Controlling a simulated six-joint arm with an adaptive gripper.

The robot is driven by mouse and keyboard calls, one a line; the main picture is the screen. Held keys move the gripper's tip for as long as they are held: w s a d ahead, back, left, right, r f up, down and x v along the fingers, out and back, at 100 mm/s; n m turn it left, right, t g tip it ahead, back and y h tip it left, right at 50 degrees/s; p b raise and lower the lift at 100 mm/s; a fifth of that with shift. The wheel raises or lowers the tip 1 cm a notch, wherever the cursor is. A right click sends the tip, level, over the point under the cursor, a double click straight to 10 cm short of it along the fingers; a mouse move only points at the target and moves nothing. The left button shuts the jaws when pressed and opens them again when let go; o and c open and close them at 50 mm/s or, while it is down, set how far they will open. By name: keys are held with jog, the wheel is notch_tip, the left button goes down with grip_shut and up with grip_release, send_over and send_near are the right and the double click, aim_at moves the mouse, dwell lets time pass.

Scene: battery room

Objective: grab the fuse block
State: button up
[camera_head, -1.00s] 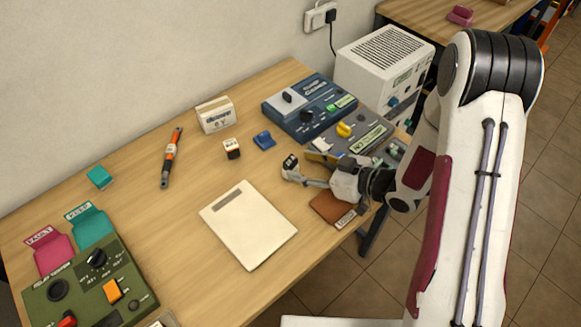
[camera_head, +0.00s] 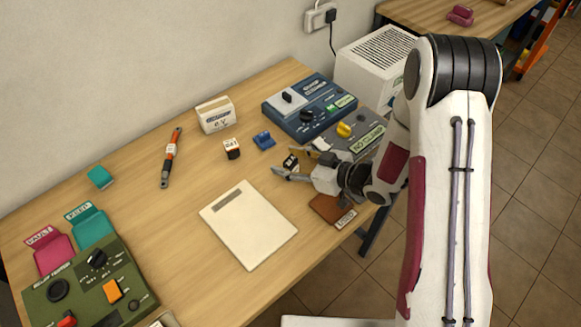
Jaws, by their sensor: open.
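A small dark block with white markings (camera_head: 291,162) sits on the wooden table, right of centre; its label is too small to read, so I cannot be sure it is the fuse block. My gripper (camera_head: 288,161) is open, low over the table, reaching in from the right. One finger lies along the near side of this block and the other is on its far side. I cannot tell whether either finger touches it.
A blue clip-like part (camera_head: 264,140) lies just behind. A grey panel with a yellow knob (camera_head: 362,134) and a blue device (camera_head: 310,104) stand behind my gripper. A brown pad (camera_head: 325,208) and a white board (camera_head: 248,232) lie in front.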

aim_at(290, 160)
jog(key=shift+c, duration=0.3)
jog(key=c, duration=1.2)
jog(key=shift+r, duration=0.2)
jog(key=shift+r, duration=4.8)
